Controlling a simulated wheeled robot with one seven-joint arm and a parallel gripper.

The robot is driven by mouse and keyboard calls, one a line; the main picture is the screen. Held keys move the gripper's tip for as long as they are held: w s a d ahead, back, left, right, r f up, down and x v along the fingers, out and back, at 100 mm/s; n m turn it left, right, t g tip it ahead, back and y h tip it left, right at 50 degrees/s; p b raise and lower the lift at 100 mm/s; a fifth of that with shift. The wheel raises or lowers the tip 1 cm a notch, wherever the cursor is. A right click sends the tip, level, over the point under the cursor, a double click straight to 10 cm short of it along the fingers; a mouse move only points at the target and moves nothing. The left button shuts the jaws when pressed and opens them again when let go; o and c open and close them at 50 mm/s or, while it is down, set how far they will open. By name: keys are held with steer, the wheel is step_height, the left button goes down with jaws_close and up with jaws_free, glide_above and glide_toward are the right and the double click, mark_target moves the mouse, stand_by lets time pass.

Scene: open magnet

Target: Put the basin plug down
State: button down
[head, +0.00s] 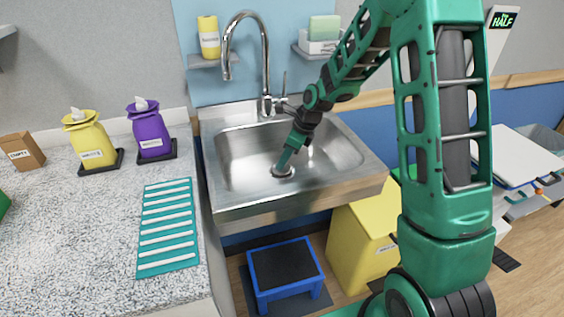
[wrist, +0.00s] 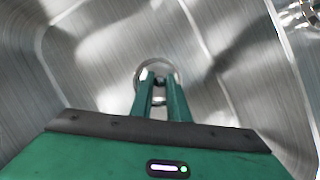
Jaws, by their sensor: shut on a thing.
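The tap (head: 265,70) rises behind the basin. Left on the counter stand a yellow bag (head: 90,140), a purple bag (head: 149,130) and a teal striped mat (head: 167,225). A blue step stool (head: 284,272) and a yellow bin (head: 362,240) stand below.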

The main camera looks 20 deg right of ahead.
steer(key=shift+f, duration=0.2)
steer(key=shift+f, duration=0.1)
steer(key=c, duration=1.7)
jaws_free()
steer(key=v, duration=1.2)
